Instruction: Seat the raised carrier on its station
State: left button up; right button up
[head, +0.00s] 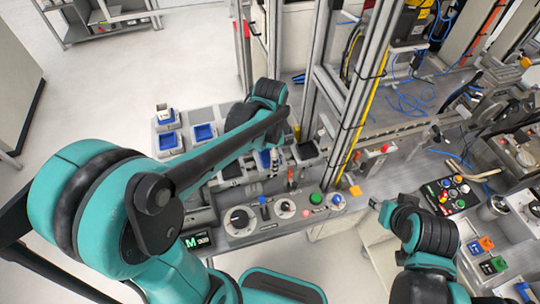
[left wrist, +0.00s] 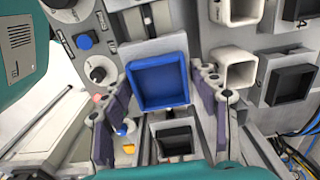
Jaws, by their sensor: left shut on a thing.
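A blue square carrier (left wrist: 158,84) sits between the purple-padded fingers of my left gripper (left wrist: 167,88) in the left wrist view. The gripper is shut on it, with one finger along each side. In the head view my left gripper (head: 272,160) hangs below my teal arm over the bench, and the carrier shows there only as a small blue patch. Below the carrier in the wrist view is a dark square recess (left wrist: 174,138) in a grey frame; I cannot tell the gap between them. My right gripper (head: 376,204) is small at the right and its fingers are unclear.
A control panel (head: 240,243) with dials and buttons lies in front. Trays with blue squares (head: 204,132) stand at left. Upright metal posts (head: 321,60) rise close behind the left gripper. White square holders (left wrist: 238,68) and a black one (left wrist: 289,85) line the wrist view's right.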

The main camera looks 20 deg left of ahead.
pick_arm(q)
jog(key=shift+f, duration=0.15)
jog(key=shift+f+b, duration=0.3)
jog(key=shift+b, duration=0.05)
dwell(0.4)
jog(key=o, duration=1.5)
jog(key=shift+r, duration=0.1)
jog(key=shift+r+p, duration=2.9)
jog(key=shift+r, duration=0.6)
